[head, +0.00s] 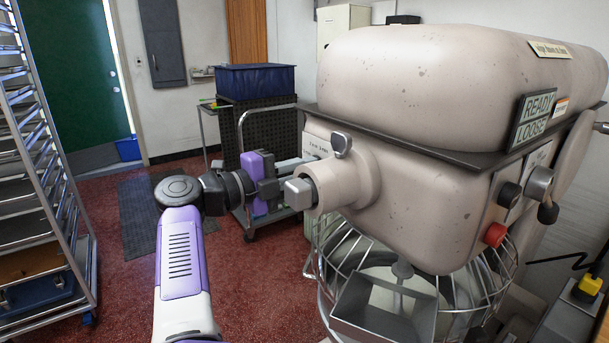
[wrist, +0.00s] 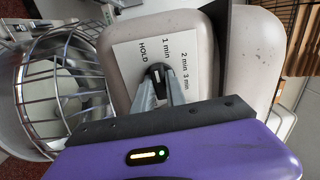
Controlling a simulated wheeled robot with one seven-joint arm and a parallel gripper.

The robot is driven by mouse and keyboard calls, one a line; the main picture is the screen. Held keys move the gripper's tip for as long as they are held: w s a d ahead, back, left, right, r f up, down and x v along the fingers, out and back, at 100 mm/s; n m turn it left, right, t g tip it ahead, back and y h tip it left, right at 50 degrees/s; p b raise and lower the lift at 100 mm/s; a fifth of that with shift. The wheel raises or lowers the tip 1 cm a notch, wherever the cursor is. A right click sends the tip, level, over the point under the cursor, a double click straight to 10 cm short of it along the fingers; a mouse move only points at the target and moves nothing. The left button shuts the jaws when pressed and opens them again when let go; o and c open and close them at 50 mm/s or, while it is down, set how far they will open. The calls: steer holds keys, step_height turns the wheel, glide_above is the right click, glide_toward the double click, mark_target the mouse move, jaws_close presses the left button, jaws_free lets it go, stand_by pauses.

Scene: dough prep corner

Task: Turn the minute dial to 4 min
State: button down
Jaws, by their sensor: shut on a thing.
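The minute dial (wrist: 156,72) is a small black knob on a white plate (wrist: 128,58) on the mixer's front. The plate's visible labels read HOLD, 1 min, 2 min and 3 min. No 4 min label shows; the lower right of the plate is hidden by my fingers. My gripper (wrist: 158,86) is shut on the dial, one finger on each side. A pale mark shows on the knob, but I cannot tell exactly which label it points to. In the head view my gripper (head: 301,162) reaches the plate, and the dial itself is hidden there.
The mixer (head: 430,120) has a protruding hub (head: 345,182) close to my gripper, with a lever knob (head: 341,144) above it. A wire bowl guard (head: 345,255) is below. A cart with a blue bin (head: 255,80) stands behind; a tray rack (head: 45,180) is at left.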

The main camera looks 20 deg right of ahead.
steer(key=shift+f+m+b, duration=0.2)
steer(key=shift+m+b, duration=0.3)
steer(key=shift+b, duration=0.55)
steer(key=shift+m+b, duration=1)
steer(key=shift+b, duration=0.55)
steer(key=shift+r, duration=0.1)
steer(key=shift+m+b, duration=0.6)
steer(key=shift+b, duration=0.3)
steer(key=shift+m+b, duration=1.1)
steer(key=shift+b, duration=0.25)
steer(key=shift+m, duration=0.3)
